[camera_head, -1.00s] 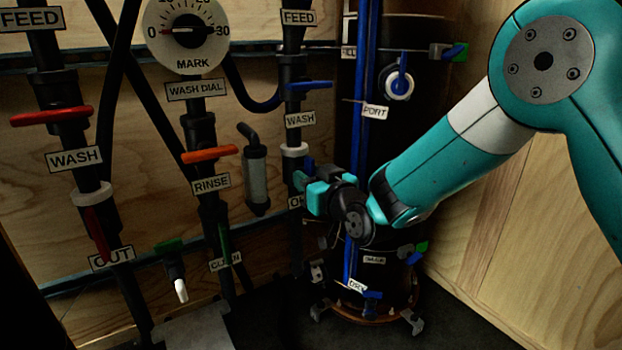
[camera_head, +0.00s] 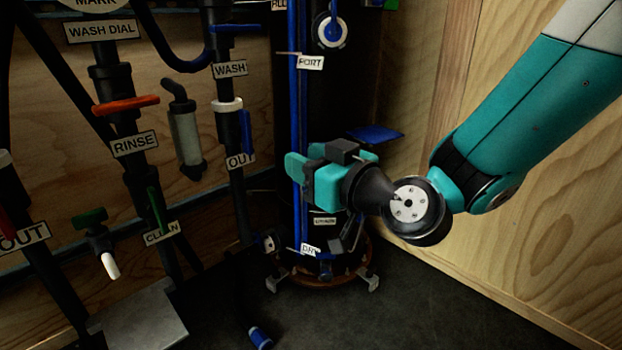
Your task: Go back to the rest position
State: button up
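My gripper (camera_head: 312,178), with teal finger parts and a dark wrist, hangs in front of the lower part of the tall black cylinder (camera_head: 342,95). It points to the left and away from me. I see no thing held in it, but the gap between its fingertips does not show clearly. The OUT valve, with its blue handle (camera_head: 246,132) upright along the pipe, is left of my gripper and apart from it in the picture.
Left stand pipes with a red-orange RINSE handle (camera_head: 126,105), a green CLEAN handle (camera_head: 156,210) and a clear filter (camera_head: 187,138). Blue pipes (camera_head: 298,70) run down the cylinder. A blue-ended hose (camera_head: 259,337) lies on the floor. A wooden wall (camera_head: 505,190) is at right; the floor in front is open.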

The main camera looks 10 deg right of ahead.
jog(key=shift+s+d, duration=0.2)
jog(key=shift+s, duration=0.05)
jog(key=s+a+r+n+g+p, duration=0.2)
jog(key=s+r+g+p, duration=0.4)
jog(key=s+g+p, duration=0.2)
jog(key=s+d+r+m+g+h+p, duration=0.1)
jog(key=s+d+r+g+h+p, duration=0.3)
jog(key=s, duration=0.3)
jog(key=s+d+r+m+g+h+p, duration=0.1)
jog(key=s+d+r+g+h+p, duration=0.15)
jog(key=s+d+p, duration=0.35)
notch_tip(320, 180, up, 37)
jog(key=p, duration=3.6)
jog(key=shift+s+a+f+y, duration=0.2)
jog(key=shift+a+y, duration=0.15)
jog(key=shift+g, duration=0.25)
